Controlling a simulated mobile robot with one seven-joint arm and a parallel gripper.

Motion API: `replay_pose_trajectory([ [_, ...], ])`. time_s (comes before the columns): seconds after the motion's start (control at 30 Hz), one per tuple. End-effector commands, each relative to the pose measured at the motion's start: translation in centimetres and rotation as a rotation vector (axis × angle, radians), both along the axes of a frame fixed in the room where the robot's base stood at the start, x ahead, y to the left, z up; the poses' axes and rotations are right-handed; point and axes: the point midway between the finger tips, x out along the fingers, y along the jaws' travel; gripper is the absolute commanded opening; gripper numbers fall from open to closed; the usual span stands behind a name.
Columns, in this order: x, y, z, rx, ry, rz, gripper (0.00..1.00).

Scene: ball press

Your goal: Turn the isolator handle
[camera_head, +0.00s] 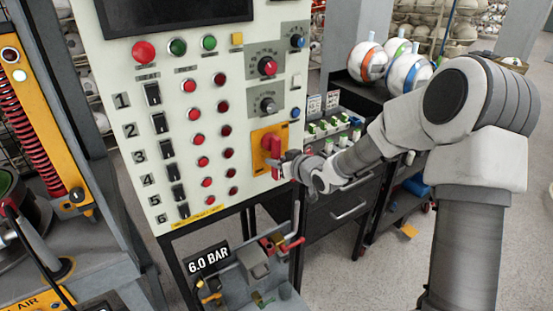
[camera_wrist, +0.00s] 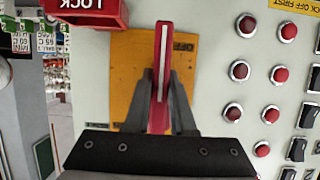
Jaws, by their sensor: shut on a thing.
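The isolator handle (camera_head: 271,145) is red and sits on a yellow plate (camera_head: 262,160) at the lower right of the pale control panel (camera_head: 200,120). In the wrist view the handle (camera_wrist: 163,45) shows as an upright red bar with a pale stripe, in front of the yellow plate (camera_wrist: 125,75). My gripper (camera_head: 284,165) reaches the handle from the right. In the wrist view my gripper (camera_wrist: 161,92) has one dark finger on each side of the handle and is shut on it. The fingers and gripper body hide the handle's near end.
Red buttons (camera_head: 203,161) and black switches (camera_head: 166,148) cover the panel left of the handle. A red box marked LOCK (camera_wrist: 88,10) is close to the handle in the wrist view. Pipes with a red lever (camera_head: 292,244) are below. Balls (camera_head: 368,62) sit on a bench at right.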

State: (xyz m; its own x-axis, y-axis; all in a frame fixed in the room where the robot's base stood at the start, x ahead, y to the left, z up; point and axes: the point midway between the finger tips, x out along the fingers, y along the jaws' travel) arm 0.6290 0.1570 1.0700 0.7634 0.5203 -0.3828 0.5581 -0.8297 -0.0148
Motion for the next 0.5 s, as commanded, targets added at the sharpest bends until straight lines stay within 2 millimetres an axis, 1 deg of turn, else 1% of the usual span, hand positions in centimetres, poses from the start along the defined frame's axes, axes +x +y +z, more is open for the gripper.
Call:
replay_pose_trajectory([
  [0.2,0.01,0.15,0.10,0.004,-0.002,0.001,0.00],
  [0.23,0.01,0.15,0.10,0.004,-0.001,0.001,0.26],
  [0.3,0.00,0.14,0.09,0.003,-0.002,0.001,0.39],
  [0.37,0.00,0.13,0.08,0.003,-0.002,0.001,0.50],
  [0.4,-0.01,0.11,0.06,0.002,-0.001,0.001,0.53],
  [0.5,-0.01,0.10,0.05,0.002,-0.001,0.001,0.53],
])
